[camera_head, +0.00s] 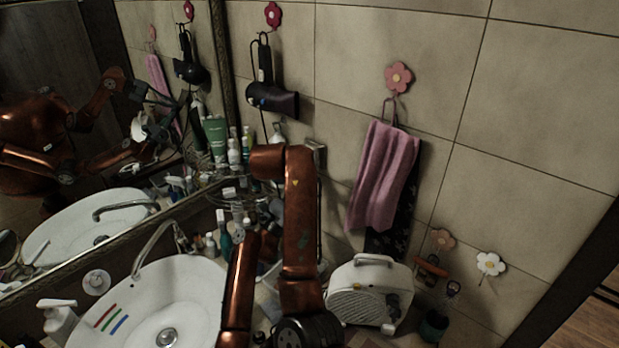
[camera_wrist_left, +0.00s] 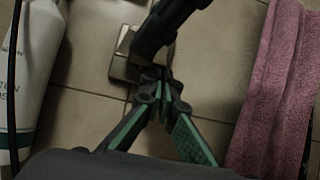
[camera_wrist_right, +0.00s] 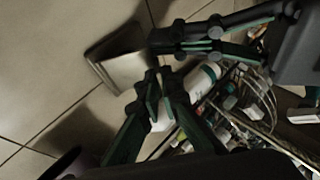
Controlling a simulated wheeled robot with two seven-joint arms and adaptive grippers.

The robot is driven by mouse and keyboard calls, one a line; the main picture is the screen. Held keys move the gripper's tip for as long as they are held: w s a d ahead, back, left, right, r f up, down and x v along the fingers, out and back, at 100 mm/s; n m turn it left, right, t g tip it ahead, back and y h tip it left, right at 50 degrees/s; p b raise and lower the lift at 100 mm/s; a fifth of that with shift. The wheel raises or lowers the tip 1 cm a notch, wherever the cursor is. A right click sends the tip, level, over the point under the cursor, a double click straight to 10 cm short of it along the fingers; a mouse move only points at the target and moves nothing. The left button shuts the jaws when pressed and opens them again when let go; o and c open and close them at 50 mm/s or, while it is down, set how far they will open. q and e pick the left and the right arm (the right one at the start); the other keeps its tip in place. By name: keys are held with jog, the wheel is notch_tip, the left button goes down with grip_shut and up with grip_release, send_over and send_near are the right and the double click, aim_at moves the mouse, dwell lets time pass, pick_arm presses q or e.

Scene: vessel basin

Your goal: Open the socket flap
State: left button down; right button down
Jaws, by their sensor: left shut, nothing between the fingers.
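The metal socket with its square flap (camera_wrist_left: 120,68) is on the tiled wall. It also shows in the right wrist view (camera_wrist_right: 122,68) and as a small plate in the head view (camera_head: 316,153). Parts of it are hidden, and I cannot tell how far the flap stands off the wall. My left gripper (camera_wrist_left: 161,82) is shut and empty, its tips just right of the plate in the left wrist view. It also reaches to the plate's right edge in the right wrist view. My right gripper (camera_wrist_right: 158,80) has its tips close together below the plate; a small gap is unclear.
A pink towel (camera_head: 383,177) hangs right of my arms. A hair dryer (camera_head: 272,98) hangs on the left. Below are a wire shelf of bottles (camera_wrist_right: 262,95), the sink (camera_head: 185,290) and a white appliance (camera_head: 370,290). The mirror (camera_head: 90,120) borders the left.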

jog(key=shift+d+f, duration=0.2)
jog(key=shift+w, duration=0.1)
jog(key=c, duration=2.2)
grip_release()
jog(key=shift+a, duration=0.1)
jog(key=shift+o, duration=0.2)
jog(key=shift+r, duration=0.1)
